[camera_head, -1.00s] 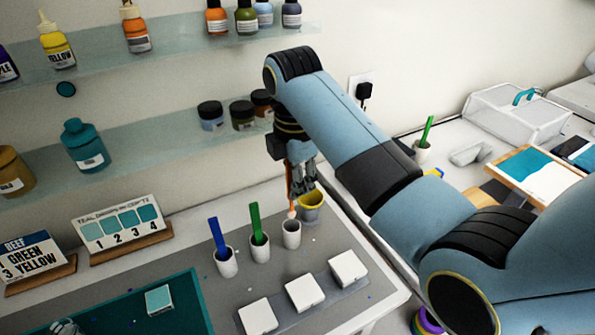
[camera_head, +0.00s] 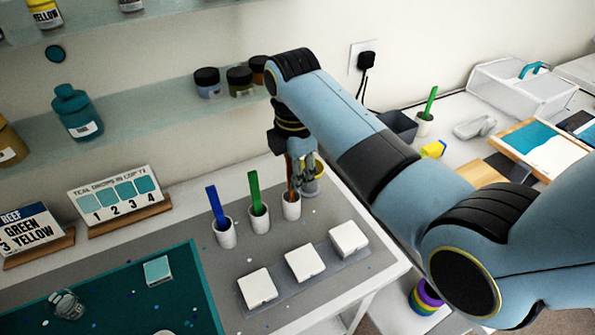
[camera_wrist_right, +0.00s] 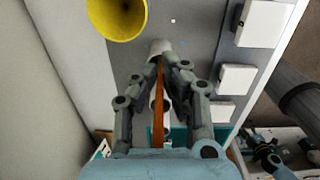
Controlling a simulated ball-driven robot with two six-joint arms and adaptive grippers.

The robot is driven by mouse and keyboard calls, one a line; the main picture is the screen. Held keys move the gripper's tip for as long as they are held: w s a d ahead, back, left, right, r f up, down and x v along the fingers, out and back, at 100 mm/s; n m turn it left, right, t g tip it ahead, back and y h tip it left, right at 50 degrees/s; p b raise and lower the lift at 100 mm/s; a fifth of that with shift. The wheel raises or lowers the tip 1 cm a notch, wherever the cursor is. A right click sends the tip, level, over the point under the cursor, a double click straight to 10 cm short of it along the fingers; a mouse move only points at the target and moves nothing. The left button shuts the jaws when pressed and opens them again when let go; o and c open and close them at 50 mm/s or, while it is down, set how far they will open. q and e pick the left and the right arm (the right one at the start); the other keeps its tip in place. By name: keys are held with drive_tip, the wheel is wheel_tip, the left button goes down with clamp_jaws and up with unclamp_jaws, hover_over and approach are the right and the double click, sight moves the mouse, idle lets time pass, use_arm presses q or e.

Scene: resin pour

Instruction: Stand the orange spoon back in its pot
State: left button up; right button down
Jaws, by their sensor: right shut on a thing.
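My right gripper (camera_head: 298,178) is shut on the orange spoon (camera_head: 289,176) and holds it upright over a white pot (camera_head: 291,209). The spoon's lower end meets the pot's mouth; how deep it sits inside is hard to tell. In the right wrist view, the spoon (camera_wrist_right: 158,105) lies between the fingers (camera_wrist_right: 160,85), its far end at the white pot (camera_wrist_right: 159,46). Two matching pots stand to the left, one with a green spoon (camera_head: 255,190) and one with a blue spoon (camera_head: 215,204). My left gripper is not in view.
A yellow-rimmed cup (camera_head: 316,180) stands just behind the gripper; its yellow mouth (camera_wrist_right: 118,14) shows in the right wrist view. White square blocks (camera_head: 304,262) lie in front of the pots. A teal mat (camera_head: 190,310) lies front left, and a glass shelf (camera_head: 150,132) runs along the wall.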

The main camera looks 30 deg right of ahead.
drive_tip(key=c, duration=1.4)
unclamp_jaws()
wheel_tip(320, 180, up, 8)
drive_tip(key=shift+a+f, duration=0.15)
drive_tip(key=shift+f, duration=0.05)
